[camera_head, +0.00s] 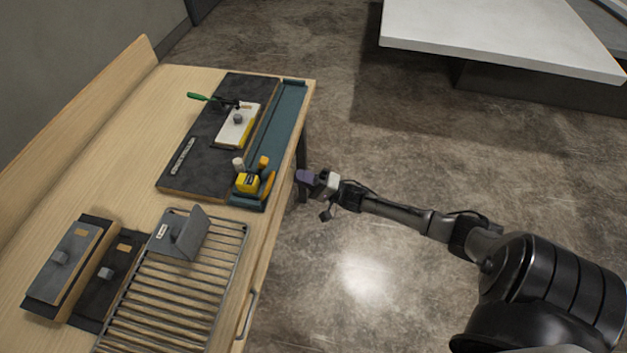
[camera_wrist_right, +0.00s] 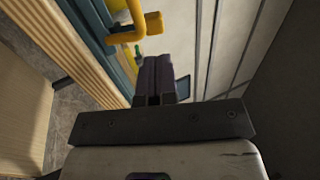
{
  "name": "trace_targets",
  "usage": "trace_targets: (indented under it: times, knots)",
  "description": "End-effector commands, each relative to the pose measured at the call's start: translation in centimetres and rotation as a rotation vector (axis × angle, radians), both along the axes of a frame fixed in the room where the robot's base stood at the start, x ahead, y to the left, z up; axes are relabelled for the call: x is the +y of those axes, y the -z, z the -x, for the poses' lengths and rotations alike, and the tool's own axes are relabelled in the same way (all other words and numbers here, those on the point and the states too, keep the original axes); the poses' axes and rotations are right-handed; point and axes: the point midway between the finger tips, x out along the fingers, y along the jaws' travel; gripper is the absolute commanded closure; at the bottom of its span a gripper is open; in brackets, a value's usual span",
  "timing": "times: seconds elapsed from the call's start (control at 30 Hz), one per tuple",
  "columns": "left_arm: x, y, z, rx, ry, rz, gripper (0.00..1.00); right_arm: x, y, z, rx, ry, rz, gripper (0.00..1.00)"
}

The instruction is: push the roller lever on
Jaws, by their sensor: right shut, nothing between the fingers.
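A yellow block-shaped device (camera_head: 248,183) sits at the near right corner of the dark board on the bench. A yellow-orange lever (camera_head: 268,184) stands along its right side and looks like the roller lever; I cannot make out its exact setting. In the right wrist view the yellow lever (camera_wrist_right: 136,28) shows at the top, ahead and left of the fingertips. My right gripper (camera_head: 301,177) is shut and empty, just off the bench's right edge. In the wrist view its dark fingers (camera_wrist_right: 155,75) are together and apart from the lever. My left gripper is not in view.
The floor (camera_head: 390,280) right of the bench is open.

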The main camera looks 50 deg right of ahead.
Motion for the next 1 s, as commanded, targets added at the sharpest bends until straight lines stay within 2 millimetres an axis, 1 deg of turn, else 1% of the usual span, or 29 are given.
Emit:
trace_targets:
  times: [0.03, 0.2, 0.4, 0.63, 1.0]
  knots:
    - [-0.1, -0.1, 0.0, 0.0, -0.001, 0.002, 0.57, 0.4, -0.5, -0.9, -0.005, 0.0, -0.002, 1.0]
    - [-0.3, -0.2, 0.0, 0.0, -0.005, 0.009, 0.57, 1.5, -1.6, -3.4, -0.002, 0.0, -0.002, 1.0]
    - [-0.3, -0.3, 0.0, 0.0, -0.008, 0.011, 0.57, 2.4, -2.4, -5.4, -0.002, 0.0, -0.001, 1.0]
    - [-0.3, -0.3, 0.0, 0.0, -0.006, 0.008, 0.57, 2.9, -2.9, -6.5, 0.001, 0.0, 0.0, 1.0]
    - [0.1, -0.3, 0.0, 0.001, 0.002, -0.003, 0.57, 3.0, -2.9, -6.6, 0.001, 0.0, 0.0, 1.0]
